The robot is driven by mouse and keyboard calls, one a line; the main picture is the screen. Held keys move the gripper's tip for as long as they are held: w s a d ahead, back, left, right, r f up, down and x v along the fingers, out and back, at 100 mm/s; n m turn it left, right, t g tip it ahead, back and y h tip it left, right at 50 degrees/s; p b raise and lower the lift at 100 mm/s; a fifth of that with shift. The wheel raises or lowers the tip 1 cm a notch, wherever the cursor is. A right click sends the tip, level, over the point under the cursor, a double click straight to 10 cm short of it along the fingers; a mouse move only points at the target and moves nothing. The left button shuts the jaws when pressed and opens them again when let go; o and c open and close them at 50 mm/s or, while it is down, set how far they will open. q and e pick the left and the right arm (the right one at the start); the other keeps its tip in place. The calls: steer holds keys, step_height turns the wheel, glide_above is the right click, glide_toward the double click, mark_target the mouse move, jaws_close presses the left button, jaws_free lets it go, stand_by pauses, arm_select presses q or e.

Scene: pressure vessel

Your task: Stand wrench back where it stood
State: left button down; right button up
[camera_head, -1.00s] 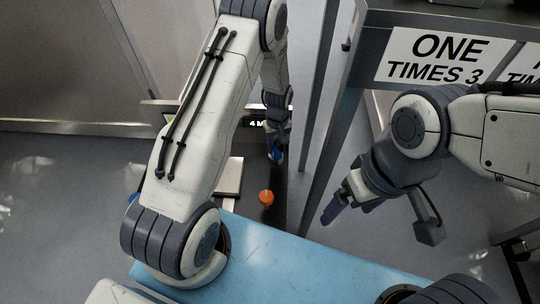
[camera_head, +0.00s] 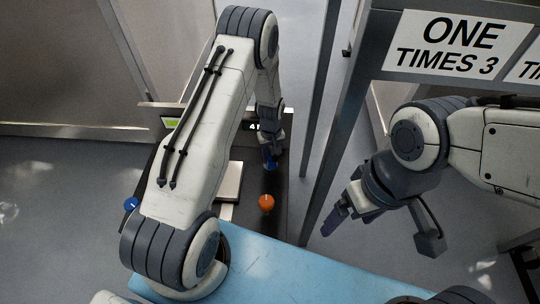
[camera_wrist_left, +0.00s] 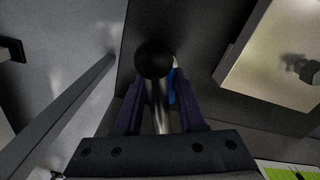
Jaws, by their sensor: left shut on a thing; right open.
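My left gripper (camera_head: 270,160) points down over the dark panel, behind the orange knob in the head view. In the left wrist view its purple fingers (camera_wrist_left: 158,110) are shut on a metal bar with a round black end, which I take to be the wrench (camera_wrist_left: 154,62). The black end faces the camera; the far end of the bar is hidden. I cannot tell whether it touches the panel. A small blue part (camera_wrist_left: 172,92) shows behind the bar. My right gripper (camera_head: 337,219) is open and empty, at the right beside the dark frame post.
An orange knob (camera_head: 267,202) and a pale plate (camera_head: 229,181) are on the dark panel. A blue knob (camera_head: 131,204) is at its left. A light blue surface (camera_head: 270,262) lies in front. Dark frame posts (camera_head: 338,130) rise at the right, below a "ONE TIMES 3" sign (camera_head: 457,45).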

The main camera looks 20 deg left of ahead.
arm_select(q)
steer(key=shift+c, duration=2.4)
jaws_free()
step_height(320, 180, up, 11)
steer(key=p, duration=0.5)
steer(key=shift+r, duration=0.65)
